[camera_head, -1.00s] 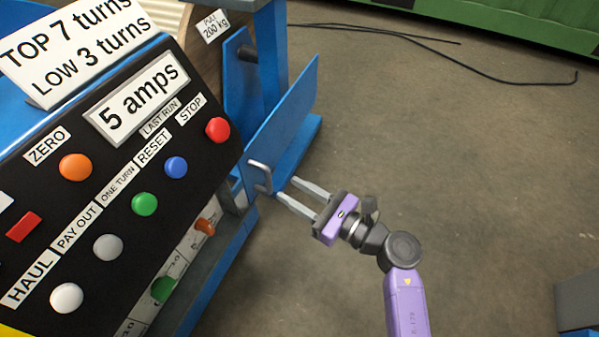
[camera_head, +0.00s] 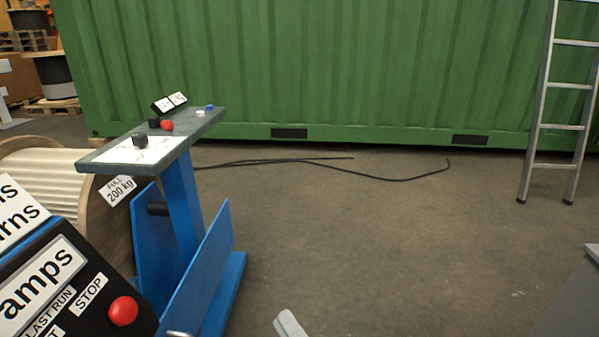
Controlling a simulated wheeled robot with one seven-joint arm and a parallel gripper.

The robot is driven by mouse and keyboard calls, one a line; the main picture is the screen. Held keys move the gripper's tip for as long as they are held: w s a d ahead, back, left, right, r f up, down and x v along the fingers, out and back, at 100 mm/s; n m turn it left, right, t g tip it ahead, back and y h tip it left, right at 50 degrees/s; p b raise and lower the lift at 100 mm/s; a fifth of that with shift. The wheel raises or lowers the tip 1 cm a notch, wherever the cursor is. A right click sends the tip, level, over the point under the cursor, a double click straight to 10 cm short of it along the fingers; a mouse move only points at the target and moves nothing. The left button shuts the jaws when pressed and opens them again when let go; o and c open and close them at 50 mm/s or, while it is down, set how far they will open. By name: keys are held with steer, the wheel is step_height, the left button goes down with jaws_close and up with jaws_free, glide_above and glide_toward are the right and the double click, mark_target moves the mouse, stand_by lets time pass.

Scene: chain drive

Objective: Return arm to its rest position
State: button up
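My gripper (camera_head: 289,323) shows only as one light grey fingertip at the bottom edge of the head view. The rest of the gripper and my arm are below the frame, so its opening cannot be seen. The fingertip stands to the right of the blue panel (camera_head: 207,277) and apart from it. The metal handle (camera_head: 180,334) on that panel is just visible at the bottom edge. The black control panel (camera_head: 100,295) with its red STOP button (camera_head: 123,311) is at the lower left.
A grey-topped stand (camera_head: 150,150) with small knobs rises behind the blue panel, beside a wooden drum (camera_head: 60,170). A green container (camera_head: 330,70) closes the back. A ladder (camera_head: 541,125) stands at the right. A black cable (camera_head: 390,180) lies on the floor. The middle floor is clear.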

steer(key=s+d+f+m+t+h, duration=0.1)
steer(key=s+d+f+m+h, duration=0.1)
steer(key=s+d+m+h, duration=0.7)
steer(key=s+d+f+m+t+h, duration=0.1)
steer(key=s+d+f+m+h, duration=0.15)
steer(key=s+d+m, duration=0.65)
steer(key=s+d+m+g+h+p, duration=0.1)
steer(key=s+d+m+g+h, duration=0.15)
steer(key=s+m, duration=0.35)
steer(key=s+d+m+g+h, duration=0.1)
steer(key=s+m+g, duration=0.2)
steer(key=s, duration=0.5)
step_height(320, 180, up, 30)
steer(key=p, duration=3)
steer(key=shift+w+r+p, duration=0.2)
steer(key=shift+r+p, duration=0.05)
steer(key=shift+p, duration=0.15)
steer(key=shift+d+t, duration=0.1)
steer(key=shift+t, duration=0.15)
